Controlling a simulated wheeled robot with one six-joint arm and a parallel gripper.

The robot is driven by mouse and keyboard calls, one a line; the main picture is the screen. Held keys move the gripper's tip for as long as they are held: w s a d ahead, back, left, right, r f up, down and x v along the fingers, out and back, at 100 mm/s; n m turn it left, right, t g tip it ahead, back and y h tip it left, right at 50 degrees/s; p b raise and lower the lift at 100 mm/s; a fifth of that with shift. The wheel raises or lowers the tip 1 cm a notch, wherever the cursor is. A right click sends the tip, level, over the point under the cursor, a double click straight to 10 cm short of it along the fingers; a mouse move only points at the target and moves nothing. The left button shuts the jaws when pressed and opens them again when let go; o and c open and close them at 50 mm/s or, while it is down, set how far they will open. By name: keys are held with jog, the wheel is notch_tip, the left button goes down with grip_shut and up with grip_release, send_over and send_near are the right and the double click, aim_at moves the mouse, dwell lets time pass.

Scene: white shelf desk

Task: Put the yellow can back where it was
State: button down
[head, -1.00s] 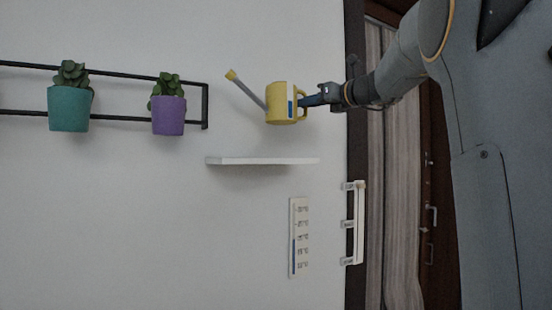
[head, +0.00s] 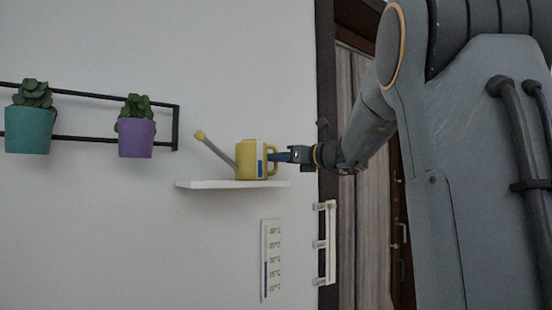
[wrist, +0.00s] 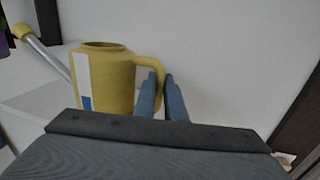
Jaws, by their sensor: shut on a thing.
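The yellow can (head: 249,160) is a watering can with a long grey spout pointing up and left. It is upright at the white wall shelf (head: 203,184), its base at the shelf's top surface. My gripper (head: 277,157) reaches in from the right and is shut on the can's handle. In the wrist view the can (wrist: 117,78) is on the left, and the fingers of my gripper (wrist: 162,88) close around its handle. The shelf (wrist: 40,101) shows there too, partly behind the can. Whether the base fully rests on the shelf is hard to tell.
A teal pot (head: 28,130) and a purple pot (head: 137,138) with plants hang in a black wall rack (head: 176,128) to the left. A thermometer (head: 270,260) and a white hook rail (head: 331,243) are below. The shelf's left part is clear.

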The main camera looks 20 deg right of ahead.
jog(key=c, duration=1.8)
grip_release()
jog(key=b+v, duration=0.3)
jog(key=v, duration=0.9)
